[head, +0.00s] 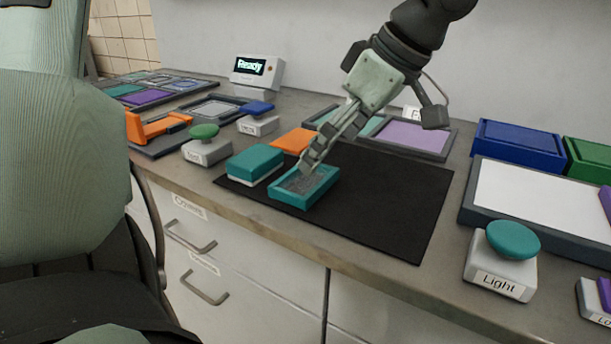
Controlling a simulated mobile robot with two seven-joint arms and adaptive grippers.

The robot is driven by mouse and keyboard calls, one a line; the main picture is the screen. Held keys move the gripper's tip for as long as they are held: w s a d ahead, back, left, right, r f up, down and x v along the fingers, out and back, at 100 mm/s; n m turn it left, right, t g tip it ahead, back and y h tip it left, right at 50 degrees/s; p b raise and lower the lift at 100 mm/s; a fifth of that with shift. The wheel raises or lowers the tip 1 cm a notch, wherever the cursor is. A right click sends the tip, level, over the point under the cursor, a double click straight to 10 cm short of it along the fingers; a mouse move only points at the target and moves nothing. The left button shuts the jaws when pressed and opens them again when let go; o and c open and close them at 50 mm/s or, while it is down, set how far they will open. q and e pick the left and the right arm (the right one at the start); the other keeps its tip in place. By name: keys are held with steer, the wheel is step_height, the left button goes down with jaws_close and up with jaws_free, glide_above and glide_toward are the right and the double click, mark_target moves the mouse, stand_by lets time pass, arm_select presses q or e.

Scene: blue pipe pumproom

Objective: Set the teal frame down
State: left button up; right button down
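The teal frame (288,199) is a small open rectangle with grey showing inside. It is over the left front part of the black mat (395,205); I cannot tell whether it rests on the mat or is just above it. My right gripper (311,163) reaches down from the upper right, its fingers close together at the frame's far rim. It appears shut on that rim, and the fingers hide part of it. My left gripper is not in view.
A teal-topped white block (255,164) stands close left of the frame, and an orange piece (294,141) lies behind. Trays with coloured panels (415,135) stand at the back. The Light button (507,255) is at right. The mat's right half is clear.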

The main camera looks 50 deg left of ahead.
mark_target(312, 179)
arm_select(q)
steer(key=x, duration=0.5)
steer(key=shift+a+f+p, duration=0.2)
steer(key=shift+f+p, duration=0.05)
steer(key=shift+p, duration=0.1)
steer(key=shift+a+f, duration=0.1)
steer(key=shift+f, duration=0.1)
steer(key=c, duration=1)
arm_select(e)
steer(key=shift+a+f, duration=0.1)
steer(key=shift+f, duration=0.65)
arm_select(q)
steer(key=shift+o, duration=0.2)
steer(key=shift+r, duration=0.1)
